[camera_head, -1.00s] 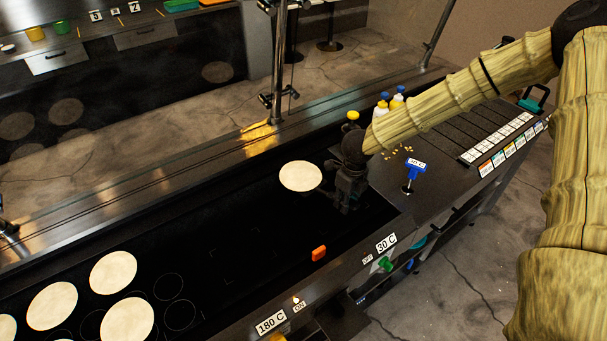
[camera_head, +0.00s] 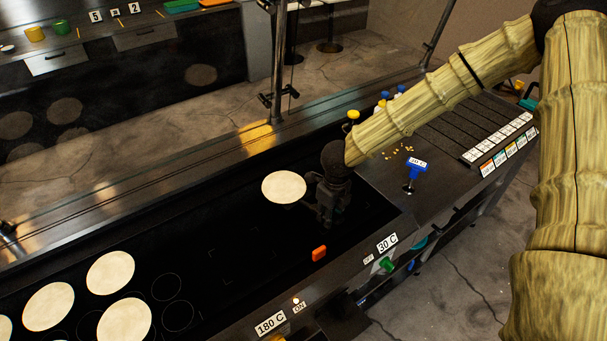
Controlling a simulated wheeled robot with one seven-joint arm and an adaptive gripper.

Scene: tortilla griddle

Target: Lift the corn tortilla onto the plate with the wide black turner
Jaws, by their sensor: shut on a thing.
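My gripper (camera_head: 322,207) is at the centre, low over the right part of the black griddle (camera_head: 225,235). It is shut on the wide black turner, whose dark outline I cannot separate from the griddle. A pale round corn tortilla (camera_head: 284,187) is just left of the gripper, apart from the other tortillas and moving with the gripper. Its support underneath is hidden. More tortillas (camera_head: 110,272) lie at the griddle's left end. I see no plate in this view.
An orange block (camera_head: 319,254) sits by the griddle's front edge. A metal post (camera_head: 279,70) rises at the back. The middle of the griddle is clear.

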